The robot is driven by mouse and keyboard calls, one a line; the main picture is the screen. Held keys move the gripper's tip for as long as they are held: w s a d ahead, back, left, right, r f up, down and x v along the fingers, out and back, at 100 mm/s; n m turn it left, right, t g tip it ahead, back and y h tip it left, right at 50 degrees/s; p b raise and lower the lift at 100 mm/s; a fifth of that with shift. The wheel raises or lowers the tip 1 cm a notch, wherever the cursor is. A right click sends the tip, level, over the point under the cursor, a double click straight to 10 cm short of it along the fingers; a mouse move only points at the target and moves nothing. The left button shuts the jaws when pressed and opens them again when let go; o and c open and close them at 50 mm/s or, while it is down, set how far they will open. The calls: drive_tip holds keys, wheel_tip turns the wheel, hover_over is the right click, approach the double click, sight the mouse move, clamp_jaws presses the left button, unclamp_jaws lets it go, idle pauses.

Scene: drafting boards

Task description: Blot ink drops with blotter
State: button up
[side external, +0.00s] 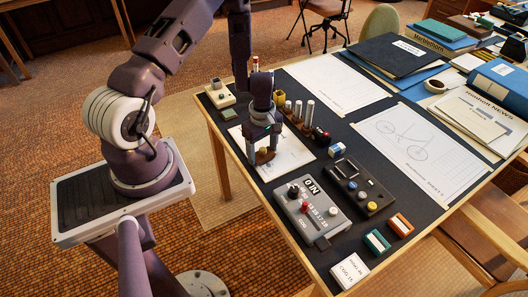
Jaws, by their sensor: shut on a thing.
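My gripper (264,150) points down over the near left part of the table. It is shut on the blotter (264,156), a small brown piece with a curved underside. The blotter is at or just above a white sheet (287,160) on the dark table mat. I cannot tell whether it touches the paper. Ink drops cannot be made out on the sheet; my gripper and the blotter cover part of it.
A grey control box (312,212) and a dark box with knobs (358,186) stand right of the sheet. Upright metal cylinders (298,109) stand behind my gripper. A bicycle drawing (405,140), folders (392,55) and a blue binder (497,85) lie farther right.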

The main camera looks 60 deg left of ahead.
sight(272, 172)
idle(0.3)
drive_tip(key=shift+d, duration=3)
drive_tip(key=shift+a, duration=3.1)
drive_tip(key=shift+d, duration=0.15)
drive_tip(key=shift+d, duration=2.95)
drive_tip(key=shift+c, duration=0.2)
drive_tip(key=shift+a, duration=3.1)
